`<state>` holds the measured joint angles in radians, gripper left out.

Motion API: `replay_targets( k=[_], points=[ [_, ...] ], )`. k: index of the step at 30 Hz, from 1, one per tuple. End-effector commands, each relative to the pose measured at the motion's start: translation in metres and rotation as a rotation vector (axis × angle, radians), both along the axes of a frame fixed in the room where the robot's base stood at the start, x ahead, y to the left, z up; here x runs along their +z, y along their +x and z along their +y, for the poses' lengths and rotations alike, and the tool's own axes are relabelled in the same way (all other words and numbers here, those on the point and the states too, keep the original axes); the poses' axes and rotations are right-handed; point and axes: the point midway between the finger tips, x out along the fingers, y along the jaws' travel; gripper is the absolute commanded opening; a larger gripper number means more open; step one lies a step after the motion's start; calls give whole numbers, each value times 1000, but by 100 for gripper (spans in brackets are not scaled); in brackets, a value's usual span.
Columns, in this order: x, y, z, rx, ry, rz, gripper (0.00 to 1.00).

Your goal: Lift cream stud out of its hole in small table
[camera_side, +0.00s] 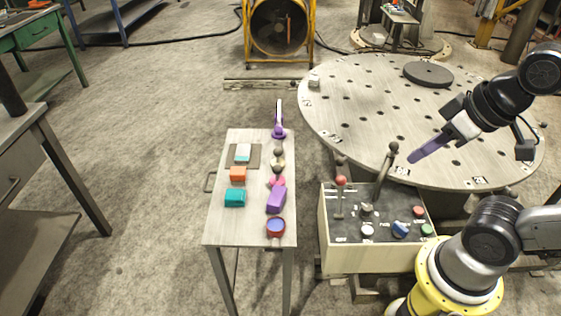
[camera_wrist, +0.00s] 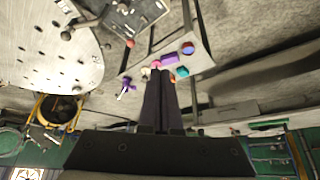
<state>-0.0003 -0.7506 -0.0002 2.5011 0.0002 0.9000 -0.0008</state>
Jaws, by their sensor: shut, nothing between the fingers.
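The cream stud (camera_side: 278,164) stands on the small table (camera_side: 222,222), in the right-hand row of objects, just below a dark ball-shaped knob. Its hole is too small to make out. In the wrist view the stud (camera_wrist: 146,72) is a small pale spot near the fingertips in the picture. My gripper (camera_side: 411,158) has purple fingers that are shut and empty. It is in the air, well right of the small table in the side view, and points down-left. In the wrist view its fingers (camera_wrist: 160,80) cover part of the small table.
A pink piece (camera_side: 277,182), purple block (camera_side: 276,200) and red-blue round piece (camera_side: 275,227) line up below the stud; a purple upright item (camera_side: 279,122) stands behind. Orange (camera_side: 238,174) and teal (camera_side: 235,198) blocks sit left. A lever box (camera_side: 370,258) and round table (camera_side: 365,95) stand right.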

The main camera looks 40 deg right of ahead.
Motion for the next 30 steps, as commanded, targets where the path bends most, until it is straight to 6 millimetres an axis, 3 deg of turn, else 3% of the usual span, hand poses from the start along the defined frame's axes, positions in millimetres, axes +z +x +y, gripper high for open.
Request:
replay_targets(
  k=[11,12,20,30],
  points=[
    [0,0,0,-1,0,0,0],
    [0,0,0,-1,0,0,2],
    [0,0,0,-1,0,0,49],
    [2,4,0,-6,3,-18,50]
  ],
)
